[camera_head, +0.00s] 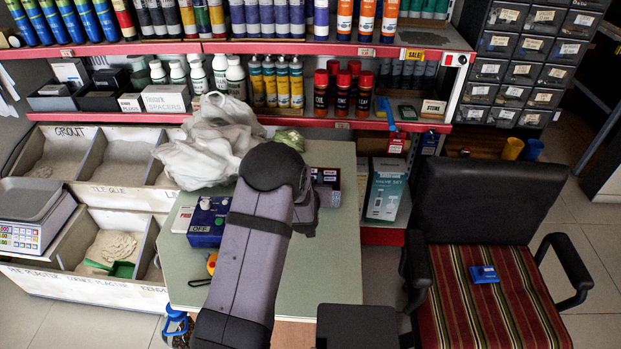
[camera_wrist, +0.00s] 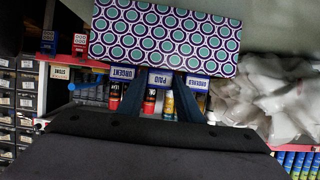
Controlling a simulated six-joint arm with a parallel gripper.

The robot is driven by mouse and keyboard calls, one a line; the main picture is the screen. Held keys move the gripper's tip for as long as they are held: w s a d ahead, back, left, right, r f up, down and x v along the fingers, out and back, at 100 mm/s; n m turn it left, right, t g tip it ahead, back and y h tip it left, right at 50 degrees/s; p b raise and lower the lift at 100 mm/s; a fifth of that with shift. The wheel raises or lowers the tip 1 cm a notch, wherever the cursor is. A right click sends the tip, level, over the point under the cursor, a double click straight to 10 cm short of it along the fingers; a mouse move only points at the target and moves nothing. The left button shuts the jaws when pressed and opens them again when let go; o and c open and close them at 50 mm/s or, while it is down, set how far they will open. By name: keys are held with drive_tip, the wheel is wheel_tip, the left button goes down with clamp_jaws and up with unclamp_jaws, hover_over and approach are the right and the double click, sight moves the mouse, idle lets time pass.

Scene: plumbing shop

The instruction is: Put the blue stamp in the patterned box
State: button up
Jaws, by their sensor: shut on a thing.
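In the wrist view a box with a dark blue, white and teal circle pattern (camera_wrist: 165,37) fills the top middle. In the head view the patterned box (camera_head: 335,180) is on the table, partly behind my arm. My gripper (camera_wrist: 160,84) shows in the wrist view as two dark blue fingers at the box's edge. A small block labelled PAID (camera_wrist: 160,78) sits between the fingertips, and they are shut on it; it looks like the blue stamp, its body mostly hidden. The head view hides the fingertips behind my arm.
A white plastic bag (camera_head: 210,140) lies at the back. Red-edged shelves stand behind. A small blue item (camera_head: 484,274) lies on the striped chair (camera_head: 500,310).

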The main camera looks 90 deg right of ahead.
drive_tip(key=shift+f, duration=0.15)
drive_tip(key=o, duration=0.8)
drive_tip(key=shift+c, duration=0.2)
drive_tip(key=b+v, duration=0.2)
drive_tip(key=v, duration=1)
drive_tip(key=shift+r, duration=0.2)
